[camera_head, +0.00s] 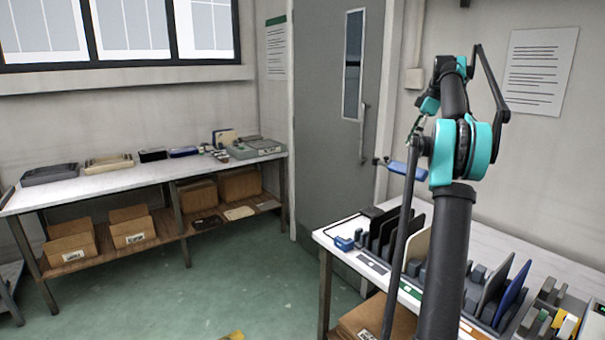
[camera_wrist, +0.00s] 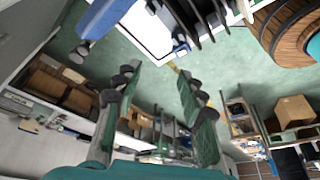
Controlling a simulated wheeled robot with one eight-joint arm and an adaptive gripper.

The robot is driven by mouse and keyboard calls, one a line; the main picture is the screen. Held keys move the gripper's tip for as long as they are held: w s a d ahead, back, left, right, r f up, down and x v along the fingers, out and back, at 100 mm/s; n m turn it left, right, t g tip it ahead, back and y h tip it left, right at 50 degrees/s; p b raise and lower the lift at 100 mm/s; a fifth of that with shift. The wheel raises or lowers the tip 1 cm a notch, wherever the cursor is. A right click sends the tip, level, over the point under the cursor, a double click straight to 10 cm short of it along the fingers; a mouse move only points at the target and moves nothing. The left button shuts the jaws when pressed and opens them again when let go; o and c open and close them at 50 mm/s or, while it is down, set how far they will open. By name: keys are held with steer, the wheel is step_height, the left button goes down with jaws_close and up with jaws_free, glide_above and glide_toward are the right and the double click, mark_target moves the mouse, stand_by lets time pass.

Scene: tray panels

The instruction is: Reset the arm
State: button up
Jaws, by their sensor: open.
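My gripper (camera_wrist: 158,78) is open in the wrist view, its two green fingers with dark joints well apart. Nothing is held between them; green floor and distant furniture show through the gap. In the head view my arm (camera_head: 455,190) rises, dark with teal joints, in front of the right-hand table and bends near the top. The gripper's fingers cannot be made out clearly there. The table (camera_head: 343,262) carries dark upright panels (camera_head: 385,232) in a rack, and a blue panel (camera_head: 511,292) stands farther right.
A small blue block (camera_head: 344,243) lies at the table's left corner. A blue-ended part (camera_head: 405,169) shows beside my arm by the grey door (camera_head: 332,120). A long bench (camera_head: 110,181) with trays stands along the left wall, boxes below.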

steer(key=s+a+f+m+t+h, duration=0.1)
steer(key=s+a+f+m+h, duration=0.1)
steer(key=s+a+f+m, duration=0.95)
steer(key=s+a+f+m+t+h, duration=0.1)
steer(key=s+a+f, duration=0.3)
steer(key=s+f, duration=0.9)
steer(key=s+a+f+m+t+h, duration=0.1)
steer(key=s+a+f+m, duration=0.1)
steer(key=s+f, duration=1.1)
steer(key=s+a, duration=0.1)
steer(key=s, duration=0.3)
steer(key=shift+s+a+f, duration=0.15)
steer(key=shift+a, duration=0.25)
steer(key=shift+m, duration=0.25)
